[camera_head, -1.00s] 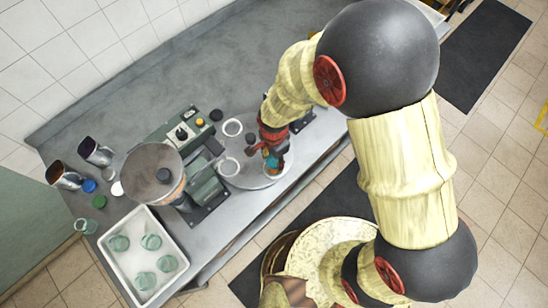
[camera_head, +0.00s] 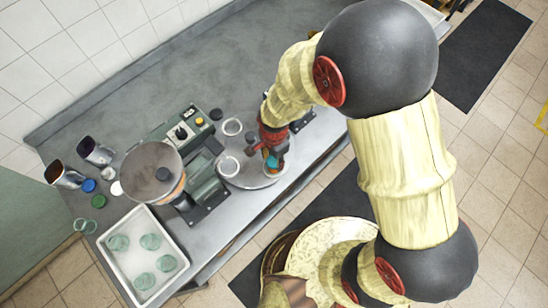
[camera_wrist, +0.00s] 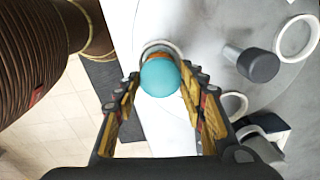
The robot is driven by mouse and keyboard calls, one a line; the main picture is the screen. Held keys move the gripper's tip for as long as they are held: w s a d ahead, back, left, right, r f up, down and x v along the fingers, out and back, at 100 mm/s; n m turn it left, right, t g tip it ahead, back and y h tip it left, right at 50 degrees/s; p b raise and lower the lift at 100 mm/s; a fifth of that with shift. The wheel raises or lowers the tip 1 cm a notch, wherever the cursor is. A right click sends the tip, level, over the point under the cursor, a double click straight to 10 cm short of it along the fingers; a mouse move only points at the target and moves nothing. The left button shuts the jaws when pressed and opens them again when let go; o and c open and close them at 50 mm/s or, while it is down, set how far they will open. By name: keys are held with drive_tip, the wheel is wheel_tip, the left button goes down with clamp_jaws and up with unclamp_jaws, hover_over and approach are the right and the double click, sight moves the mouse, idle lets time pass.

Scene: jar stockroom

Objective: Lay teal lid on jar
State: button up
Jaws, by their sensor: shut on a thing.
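The teal lid (camera_wrist: 160,77) sits between the fingertips of my gripper (camera_wrist: 158,88) in the wrist view, its round top facing the camera. In the head view the teal lid (camera_head: 271,162) shows as a small patch at my gripper (camera_head: 268,155), over the front right of the round grey plate (camera_head: 250,181). My gripper is shut on the lid. A pale ring-shaped rim (camera_wrist: 158,45) shows just beyond the lid, with something orange-brown beside it. The jar under the lid is mostly hidden, and I cannot tell whether lid and jar touch.
Two pale rings (camera_head: 228,166) (camera_head: 232,127) and a dark knob (camera_wrist: 258,65) are on or near the plate. A green machine with a hopper (camera_head: 152,172) stands left of it. A white tray (camera_head: 187,250) holds several glass jars. Loose lids (camera_head: 99,201) lie behind the tray.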

drive_tip(key=o, duration=0.7)
drive_tip(key=o, duration=0.5)
drive_tip(key=shift+o, duration=0.2)
drive_tip(key=shift+r, duration=0.1)
drive_tip(key=shift+r+p, duration=2.45)
drive_tip(key=shift+r, duration=1)
